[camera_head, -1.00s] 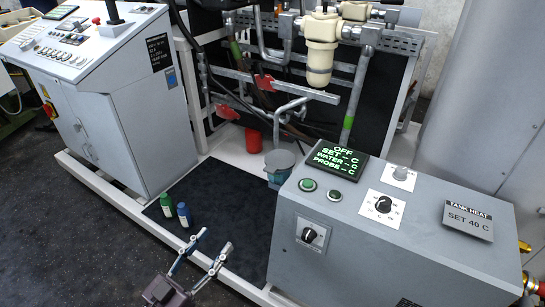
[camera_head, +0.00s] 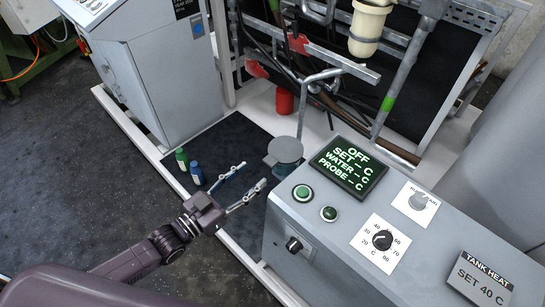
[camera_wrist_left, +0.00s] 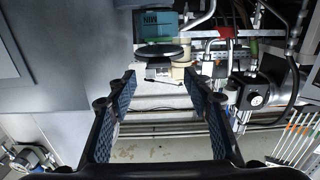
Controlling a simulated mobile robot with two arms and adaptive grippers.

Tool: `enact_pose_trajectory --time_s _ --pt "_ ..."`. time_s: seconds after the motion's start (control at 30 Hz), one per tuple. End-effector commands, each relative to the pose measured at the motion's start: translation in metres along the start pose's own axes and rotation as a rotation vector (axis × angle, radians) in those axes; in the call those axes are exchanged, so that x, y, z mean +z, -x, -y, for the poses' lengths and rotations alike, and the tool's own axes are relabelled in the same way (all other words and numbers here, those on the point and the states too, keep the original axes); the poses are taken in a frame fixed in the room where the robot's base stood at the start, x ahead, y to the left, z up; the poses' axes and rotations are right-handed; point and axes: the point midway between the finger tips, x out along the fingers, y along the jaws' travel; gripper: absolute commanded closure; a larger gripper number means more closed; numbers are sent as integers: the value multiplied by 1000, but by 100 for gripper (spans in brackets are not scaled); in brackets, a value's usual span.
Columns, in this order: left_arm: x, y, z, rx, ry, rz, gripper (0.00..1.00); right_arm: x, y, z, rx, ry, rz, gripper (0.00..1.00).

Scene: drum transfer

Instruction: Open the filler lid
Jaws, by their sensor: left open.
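The filler lid (camera_head: 284,150) is a round grey disc. It lies flat and looks closed on a teal filler body (camera_head: 284,168), just left of the grey heater box. In the left wrist view the lid is a dark disc (camera_wrist_left: 159,50), with a teal part marked MIN (camera_wrist_left: 155,20) above it. My left gripper (camera_head: 252,175) is open and empty, its fingers reaching toward the lid from the lower left. In the wrist view the lid lies beyond and between the fingertips (camera_wrist_left: 160,75), with a gap left. My right gripper is not in view.
The grey heater box (camera_head: 350,230) with knobs and a lit display (camera_head: 347,165) stands close on the right. A green bottle (camera_head: 182,160) and a blue bottle (camera_head: 197,173) stand on the dark mat (camera_head: 225,140). A red cylinder (camera_head: 285,100) and pipes are behind.

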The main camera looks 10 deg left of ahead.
Motion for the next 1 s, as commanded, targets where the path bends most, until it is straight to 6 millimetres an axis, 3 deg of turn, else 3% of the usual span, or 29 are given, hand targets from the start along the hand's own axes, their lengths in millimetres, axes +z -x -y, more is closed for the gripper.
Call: enact_pose_trajectory --time_s 0.2,0.4,0.77,1.0 --pt "-3 -37 0 1 0 -4 54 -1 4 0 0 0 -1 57" --pt "-2 -61 0 0 0 -3 54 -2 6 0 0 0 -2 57" --pt "-1 -67 -1 1 0 -1 54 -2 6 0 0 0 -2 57" --pt "-1 -67 -1 1 0 -1 78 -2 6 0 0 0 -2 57"
